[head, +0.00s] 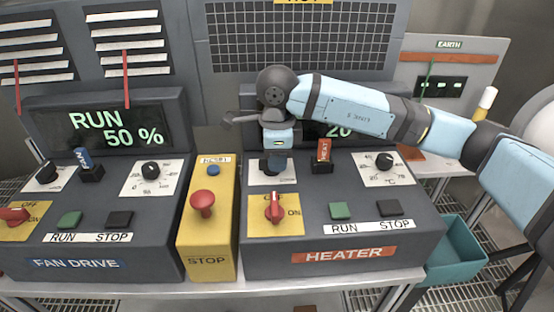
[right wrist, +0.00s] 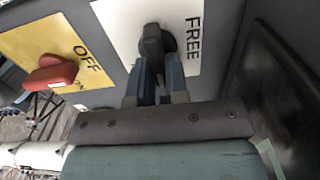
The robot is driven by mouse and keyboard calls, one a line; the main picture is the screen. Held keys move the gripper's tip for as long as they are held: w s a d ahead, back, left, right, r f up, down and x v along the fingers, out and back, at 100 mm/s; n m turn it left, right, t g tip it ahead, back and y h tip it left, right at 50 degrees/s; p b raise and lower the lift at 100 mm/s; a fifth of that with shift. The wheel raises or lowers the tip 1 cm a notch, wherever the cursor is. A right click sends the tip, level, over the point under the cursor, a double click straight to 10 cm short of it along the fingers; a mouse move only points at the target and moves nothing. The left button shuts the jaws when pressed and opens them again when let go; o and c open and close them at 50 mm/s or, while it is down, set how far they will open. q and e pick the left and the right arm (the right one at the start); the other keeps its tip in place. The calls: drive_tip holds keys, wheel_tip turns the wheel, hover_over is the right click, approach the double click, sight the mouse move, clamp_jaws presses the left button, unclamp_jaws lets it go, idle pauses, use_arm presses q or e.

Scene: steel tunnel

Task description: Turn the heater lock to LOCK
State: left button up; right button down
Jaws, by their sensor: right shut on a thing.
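The heater lock is a black knob (right wrist: 153,42) on a white plate (right wrist: 122,22) marked FREE, in the right wrist view. My right gripper (right wrist: 158,75) is shut on this knob, with one finger on each side of it. In the head view the plate (head: 257,178) sits at the upper left of the heater panel (head: 323,187), and my right gripper (head: 273,163) comes down over it. The gripper hides most of the knob and plate lettering there, and the LOCK mark cannot be read. My left gripper is not in view.
A red OFF/ON switch (head: 275,208) sits just below the lock. A red HEAT tag (head: 324,150) stands to its right, near the temperature dial (head: 385,162). The yellow stop box (head: 208,235) with its red button (head: 202,203) stands close on the left.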

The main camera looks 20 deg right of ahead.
idle(0.3)
drive_tip(key=c, duration=1.1)
unclamp_jaws()
wheel_tip(320, 180, up, 14)
drive_tip(key=shift+f+b, duration=0.1)
drive_tip(key=shift+b, duration=0.2)
